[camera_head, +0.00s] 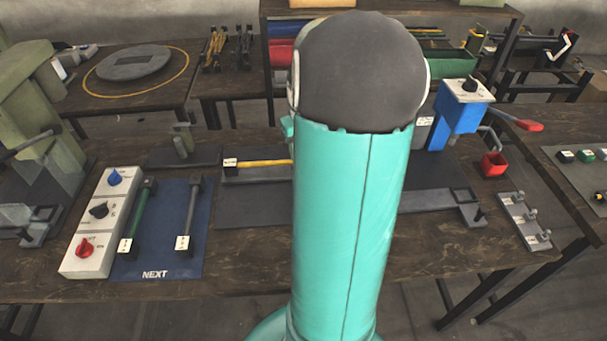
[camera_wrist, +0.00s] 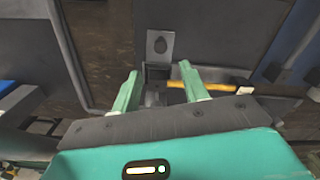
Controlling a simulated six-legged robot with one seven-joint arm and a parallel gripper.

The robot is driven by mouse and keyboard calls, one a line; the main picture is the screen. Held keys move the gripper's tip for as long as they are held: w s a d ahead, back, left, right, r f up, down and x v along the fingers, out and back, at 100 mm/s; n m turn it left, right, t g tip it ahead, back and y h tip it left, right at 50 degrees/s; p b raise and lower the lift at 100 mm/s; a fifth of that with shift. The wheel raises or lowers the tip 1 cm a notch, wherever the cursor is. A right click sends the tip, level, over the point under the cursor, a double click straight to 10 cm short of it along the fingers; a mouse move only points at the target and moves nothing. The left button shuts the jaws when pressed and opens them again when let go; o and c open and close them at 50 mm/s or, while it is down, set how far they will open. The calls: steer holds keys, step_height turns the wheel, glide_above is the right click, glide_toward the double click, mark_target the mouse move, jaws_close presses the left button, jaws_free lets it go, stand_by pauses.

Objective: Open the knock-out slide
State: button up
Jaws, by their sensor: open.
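My gripper (camera_wrist: 160,82) is open in the wrist view, its two pale green fingers apart. A small dark block or post (camera_wrist: 157,72) shows between and beyond the fingertips; I cannot tell whether they touch it. A grey metal plate with a dark round hole (camera_wrist: 162,46) lies just past it. I cannot tell for certain which of these parts is the knock-out slide. A yellow bar (camera_wrist: 218,87) with a white label runs behind the right finger; it also shows in the head view (camera_head: 265,163). My arm hides the gripper and this spot in the head view.
A dark base plate (camera_head: 425,200) with a metal end bracket (camera_head: 472,210) extends right of my arm. A blue mat (camera_head: 163,215) holds two handled bars.

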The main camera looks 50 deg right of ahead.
step_height(320, 180, down, 10)
steer(key=shift+r, duration=0.2)
jaws_close()
